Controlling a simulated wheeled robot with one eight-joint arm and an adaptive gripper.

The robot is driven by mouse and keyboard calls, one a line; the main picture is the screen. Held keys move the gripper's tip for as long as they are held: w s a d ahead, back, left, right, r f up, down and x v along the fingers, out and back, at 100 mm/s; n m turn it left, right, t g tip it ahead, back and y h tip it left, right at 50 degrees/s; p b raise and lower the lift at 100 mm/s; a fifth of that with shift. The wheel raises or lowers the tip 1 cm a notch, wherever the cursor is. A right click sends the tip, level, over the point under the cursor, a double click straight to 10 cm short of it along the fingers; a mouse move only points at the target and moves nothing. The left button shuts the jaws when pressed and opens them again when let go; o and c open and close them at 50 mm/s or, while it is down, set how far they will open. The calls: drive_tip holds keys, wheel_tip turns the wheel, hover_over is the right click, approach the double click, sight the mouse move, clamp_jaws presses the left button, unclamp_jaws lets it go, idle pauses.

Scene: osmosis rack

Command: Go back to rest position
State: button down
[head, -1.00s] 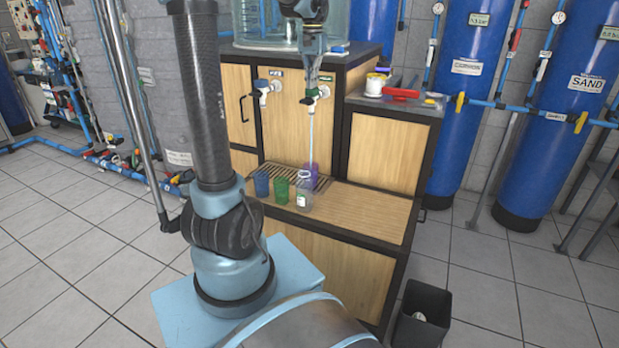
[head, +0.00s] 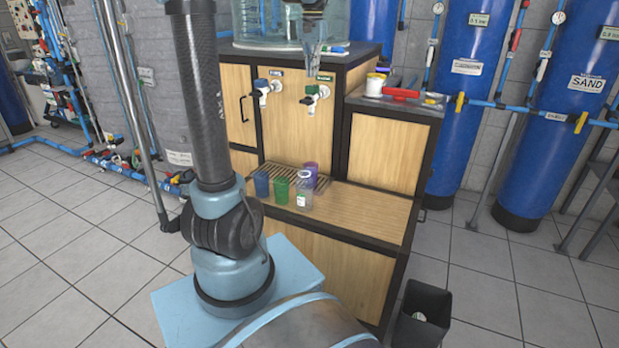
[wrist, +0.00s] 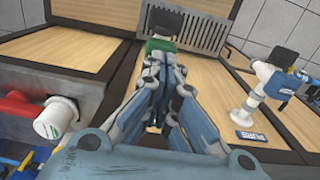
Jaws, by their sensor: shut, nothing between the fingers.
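My gripper (head: 312,70) hangs just above the green-handled tap (head: 316,92) on the wooden cabinet (head: 280,135). It is shut and empty. In the wrist view my gripper (wrist: 163,75) shows its fingers together, with the green tap handle (wrist: 160,45) just beyond the tips. I cannot tell whether they touch it. The blue-handled tap (head: 262,88) is to the left; it also shows in the wrist view (wrist: 270,80). No water runs from either tap. A purple cup (head: 311,168) stands below the green tap.
A glass tank (head: 262,22) is behind my gripper.

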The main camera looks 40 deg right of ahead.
wheel_tip(320, 180, up, 2)
drive_tip(key=shift+r, duration=0.1)
idle(0.4)
drive_tip(key=a+f+n, duration=0.2)
drive_tip(key=a+f, duration=0.1)
drive_tip(key=a, duration=0.7)
drive_tip(key=a+f+n, duration=0.2)
drive_tip(key=a+f, duration=0.1)
drive_tip(key=a, duration=0.6)
drive_tip(key=a+f+n, duration=0.2)
drive_tip(key=a+f, duration=0.2)
drive_tip(key=a, duration=0.6)
drive_tip(key=s+a+f+n+t, duration=0.1)
drive_tip(key=s+a+f+n, duration=0.2)
drive_tip(key=s+a+f, duration=0.3)
drive_tip(key=s+a+f+n+t, duration=0.1)
drive_tip(key=s+a+f+n, duration=0.2)
drive_tip(key=s+a+f, duration=0.4)
drive_tip(key=a+f, duration=0.5)
drive_tip(key=f, duration=0.1)
drive_tip(key=shift+f+n, duration=0.2)
drive_tip(key=shift+n, duration=0.2)
drive_tip(key=shift+w, duration=0.1)
